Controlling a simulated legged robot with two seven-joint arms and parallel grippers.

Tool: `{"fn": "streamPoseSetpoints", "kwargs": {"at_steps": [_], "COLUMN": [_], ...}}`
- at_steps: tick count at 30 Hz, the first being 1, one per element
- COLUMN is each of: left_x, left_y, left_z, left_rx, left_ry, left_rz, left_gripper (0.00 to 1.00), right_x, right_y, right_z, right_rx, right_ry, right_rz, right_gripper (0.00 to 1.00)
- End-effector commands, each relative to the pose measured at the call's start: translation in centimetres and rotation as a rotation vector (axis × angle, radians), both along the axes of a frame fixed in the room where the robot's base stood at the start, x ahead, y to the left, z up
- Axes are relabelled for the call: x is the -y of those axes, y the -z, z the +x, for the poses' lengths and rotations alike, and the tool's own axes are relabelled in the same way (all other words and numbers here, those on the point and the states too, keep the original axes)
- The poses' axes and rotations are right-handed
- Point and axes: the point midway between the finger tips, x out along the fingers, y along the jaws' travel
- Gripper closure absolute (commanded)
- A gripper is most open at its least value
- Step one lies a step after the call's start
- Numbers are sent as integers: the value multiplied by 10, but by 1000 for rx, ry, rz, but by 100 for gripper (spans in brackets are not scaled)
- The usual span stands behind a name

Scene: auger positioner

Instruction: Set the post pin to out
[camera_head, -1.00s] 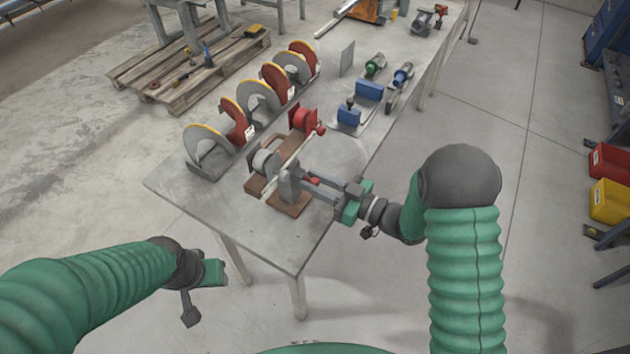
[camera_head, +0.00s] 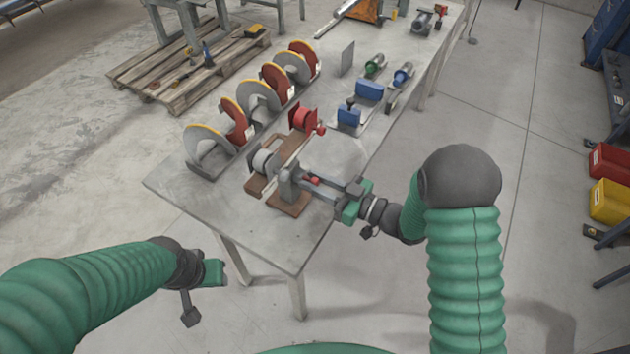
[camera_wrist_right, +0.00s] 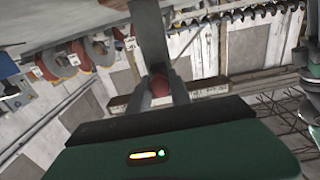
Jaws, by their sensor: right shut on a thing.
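The positioner on the table has a grey upright post (camera_head: 289,183) on a brown wooden base (camera_head: 290,206). A small red knob, the post pin (camera_head: 314,181), sticks out of the post's right side. My right gripper (camera_head: 318,186) reaches in from the right and is shut on the pin's knob. In the right wrist view the dark red round knob (camera_wrist_right: 159,85) sits between the two grey fingers, with the post (camera_wrist_right: 150,35) behind it. The pin's shaft is hidden. My left gripper (camera_head: 215,273) hangs off the table's left front; its fingers are not clear.
The positioner also carries a beam with a grey clamp (camera_head: 265,162) and a red clamp (camera_head: 303,119). A rack of auger flights (camera_head: 258,100) stands behind it. Blue blocks (camera_head: 349,115) lie to the right. The table's front corner (camera_head: 293,262) is bare.

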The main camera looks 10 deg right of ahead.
Motion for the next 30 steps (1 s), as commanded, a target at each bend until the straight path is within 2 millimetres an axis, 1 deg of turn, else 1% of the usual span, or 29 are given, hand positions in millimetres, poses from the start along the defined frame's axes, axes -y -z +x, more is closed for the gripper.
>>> {"fn": "streamPoseSetpoints", "kwargs": {"at_steps": [10, 13, 17, 24, 25, 29, 30], "left_x": [0, 0, 0, 0, 0, 0, 0], "left_y": [0, -2, -5, -4, -4, -4, -4], "left_z": [0, 0, 0, 0, 0, 0, 0], "left_rx": [0, 0, 0, 0, 0, 0, 0], "left_ry": [0, 0, 0, 0, 0, 0, 0], "left_rz": [0, 0, 0, 0, 0, 0, 0], "left_gripper": [57, 57, 57, 57, 57, 57, 57], "right_x": [1, 8, 19, 20, 20, 19, 19], "right_y": [-1, -1, -1, 0, 0, 0, 0], "right_z": [1, -2, -11, -13, -13, -13, -13], "right_rx": [2, 1, 0, 1, 1, 0, 0], "right_ry": [3, 7, 6, 4, 4, 3, 2], "right_rz": [0, 0, -1, -2, -2, -1, -1], "right_gripper": [100, 100, 100, 100, 73, 56, 54]}}
